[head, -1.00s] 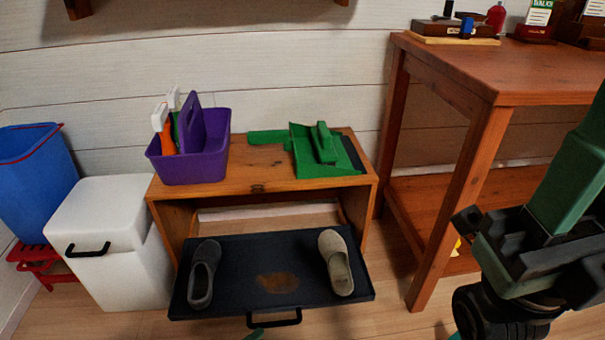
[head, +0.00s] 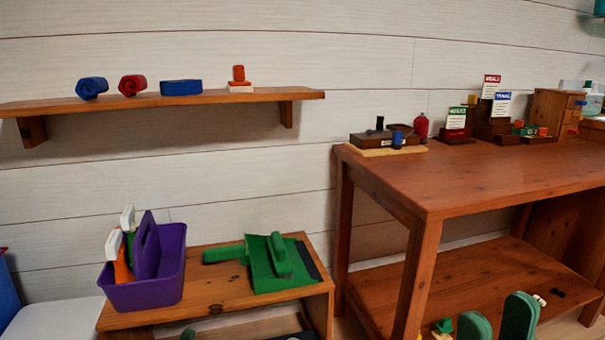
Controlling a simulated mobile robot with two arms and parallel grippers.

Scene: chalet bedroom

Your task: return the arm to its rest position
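The rounded green fingertips of my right gripper (head: 497,323) rise from the bottom edge of the head view, in front of the low shelf of the wooden table. The two fingers stand apart with nothing visible between them. The rest of the gripper and arm is below the frame. My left gripper cannot be made out in the head view.
The wooden table (head: 480,180) carries small boxes and cards. Left of it, a low cabinet (head: 205,290) holds a purple caddy (head: 150,292) and a green dustpan (head: 277,265). A wall shelf (head: 190,98) holds rolled cloths and blocks. The floor is mostly out of view.

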